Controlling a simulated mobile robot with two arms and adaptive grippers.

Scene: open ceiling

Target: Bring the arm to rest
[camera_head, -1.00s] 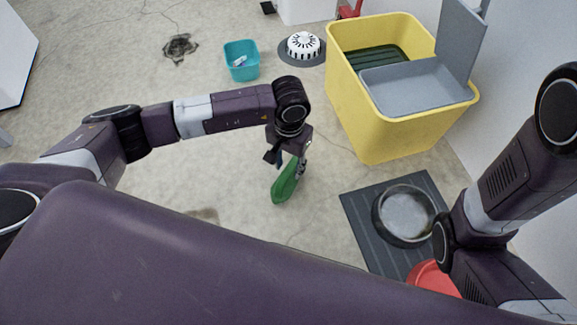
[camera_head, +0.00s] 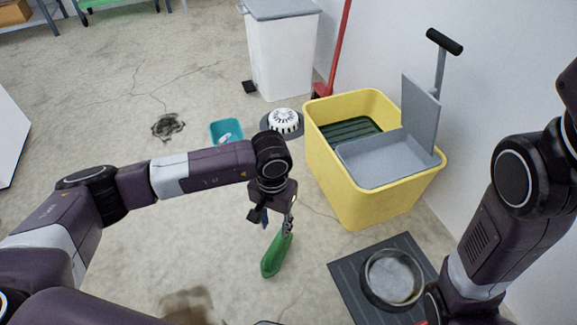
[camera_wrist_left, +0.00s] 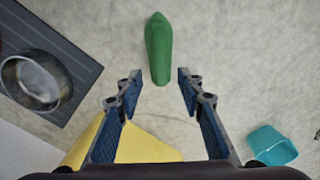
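My left arm reaches in from the left in the head view, bent down at the wrist. Its gripper (camera_head: 278,222) points at the floor in the middle of the room. In the left wrist view the two blue-padded fingers of this gripper (camera_wrist_left: 160,82) are spread apart with nothing between them. A long green object (camera_wrist_left: 158,48) lies just beyond the fingertips, with a gap to each finger. It also shows below the gripper in the head view (camera_head: 276,255). My right arm comes down the right edge of the head view; its gripper is out of the picture.
A yellow mop bucket (camera_head: 345,190) with a grey wringer stands right of my left gripper. A pan (camera_head: 393,277) sits on a dark mat (camera_head: 348,282) near my right arm. A teal bin (camera_head: 226,131), a white-domed drain (camera_head: 284,121) and a white bin (camera_head: 283,55) stand farther back. Left floor is open.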

